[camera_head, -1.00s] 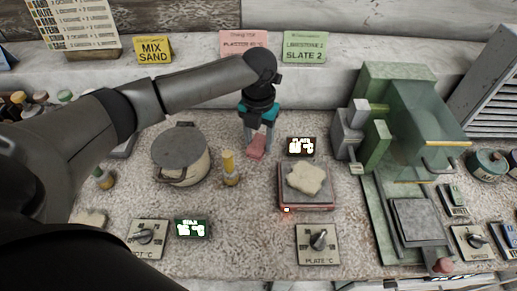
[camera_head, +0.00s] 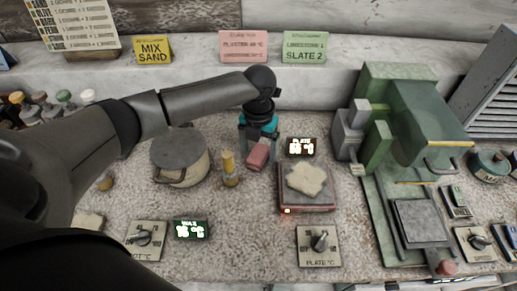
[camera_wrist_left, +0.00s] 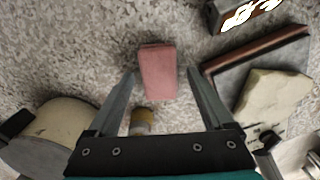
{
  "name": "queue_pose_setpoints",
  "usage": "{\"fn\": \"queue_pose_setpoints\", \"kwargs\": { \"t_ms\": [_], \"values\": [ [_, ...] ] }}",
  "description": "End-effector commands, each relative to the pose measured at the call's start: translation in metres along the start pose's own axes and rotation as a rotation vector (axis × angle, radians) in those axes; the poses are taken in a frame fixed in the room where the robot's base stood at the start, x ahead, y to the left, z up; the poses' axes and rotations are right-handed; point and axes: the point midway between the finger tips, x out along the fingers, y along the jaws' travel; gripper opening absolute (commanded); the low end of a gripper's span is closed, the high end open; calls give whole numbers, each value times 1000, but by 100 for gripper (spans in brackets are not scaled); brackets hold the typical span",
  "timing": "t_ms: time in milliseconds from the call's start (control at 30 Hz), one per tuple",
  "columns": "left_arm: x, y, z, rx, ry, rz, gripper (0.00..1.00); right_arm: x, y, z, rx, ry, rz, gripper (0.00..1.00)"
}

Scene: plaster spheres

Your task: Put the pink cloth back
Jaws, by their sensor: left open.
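The pink cloth (camera_head: 257,157) is a small folded pink block on the speckled bench, between the pot and the hot plate. It also shows in the left wrist view (camera_wrist_left: 157,70), lying between and beyond my fingertips. My left gripper (camera_head: 258,146) is open above it, and in the left wrist view its two fingers (camera_wrist_left: 158,75) stand apart on either side, with gaps to the cloth. I cannot tell the exact height of the fingers over the bench. My right gripper is not in view.
A lidded pot (camera_head: 180,160) and a yellow-topped bottle (camera_head: 229,170) stand left of the cloth. A hot plate (camera_head: 306,204) bearing a pale cloth (camera_head: 307,179) is to the right, with a lit display (camera_head: 301,147) behind it. A green press (camera_head: 405,120) stands further right.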

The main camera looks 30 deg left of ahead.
Motion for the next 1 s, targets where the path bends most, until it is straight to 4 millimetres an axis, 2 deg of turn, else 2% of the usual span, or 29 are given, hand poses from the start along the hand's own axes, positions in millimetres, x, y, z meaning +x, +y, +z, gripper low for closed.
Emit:
{"fn": "queue_pose_setpoints", "kwargs": {
  "t_ms": [167,267,700,833,1000],
  "values": [
    [-3,0,0,0,-1,0,85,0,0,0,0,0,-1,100],
    [-13,0,1,0,-3,0,85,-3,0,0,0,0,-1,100],
    [-102,0,1,0,-4,-1,85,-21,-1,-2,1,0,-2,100],
    [-117,0,1,-1,-2,-1,85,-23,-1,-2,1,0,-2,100],
    [-124,0,0,-1,1,0,85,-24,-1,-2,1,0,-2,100]
  ]
}}
